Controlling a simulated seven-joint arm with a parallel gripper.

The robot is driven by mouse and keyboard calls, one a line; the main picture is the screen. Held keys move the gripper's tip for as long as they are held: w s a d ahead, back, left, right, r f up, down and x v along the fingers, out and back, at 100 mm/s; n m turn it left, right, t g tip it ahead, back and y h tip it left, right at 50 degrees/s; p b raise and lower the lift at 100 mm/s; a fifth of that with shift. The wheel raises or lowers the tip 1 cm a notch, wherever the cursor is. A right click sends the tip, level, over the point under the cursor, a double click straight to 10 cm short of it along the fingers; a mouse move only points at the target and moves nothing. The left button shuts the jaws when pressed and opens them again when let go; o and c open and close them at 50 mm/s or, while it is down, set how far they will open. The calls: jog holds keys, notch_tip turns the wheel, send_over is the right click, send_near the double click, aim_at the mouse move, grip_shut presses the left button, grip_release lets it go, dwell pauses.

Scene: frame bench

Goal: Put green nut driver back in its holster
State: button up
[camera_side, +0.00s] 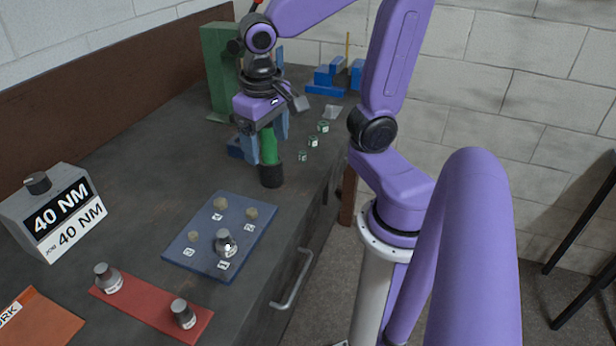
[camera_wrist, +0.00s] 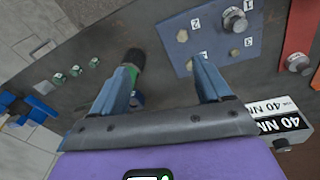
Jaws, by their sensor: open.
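A green shaft or handle (camera_side: 268,145), which looks like the nut driver, stands above a black cylinder (camera_side: 271,175) on the bench. I cannot tell whether the black part is the holster or part of the driver. My gripper (camera_side: 266,148) is open, its blue fingers pointing down around or just behind the green part. In the wrist view, the green part (camera_wrist: 132,72) and black cylinder (camera_wrist: 132,58) show near the left finger, inside the gap between the fingertips (camera_wrist: 157,74). Contact cannot be told. The finger partly hides the green part.
A blue mat (camera_side: 190,255) with knobs and numbered labels lies in front. A red strip (camera_side: 140,305) with two grey knobs and a 40 NM box (camera_side: 55,215) are at left. A green column (camera_side: 219,70) and blue blocks (camera_side: 325,78) stand behind. Small green pieces (camera_side: 313,141) line the right edge.

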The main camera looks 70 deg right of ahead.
jog(key=s+a+f+n, duration=0.2)
jog(key=s+n, duration=0.3)
jog(key=n, duration=0.2)
jog(key=s+a+f+n+y, duration=0.1)
jog(key=s+a+f+n, duration=0.1)
jog(key=s+n, duration=0.3)
jog(key=n, duration=0.3)
jog(key=shift+s+a+f+g+y, duration=0.15)
jog(key=shift+s+f+g+y, duration=0.05)
jog(key=shift+s+g+y, duration=0.1)
jog(key=shift+w, duration=0.1)
dwell(1.1)
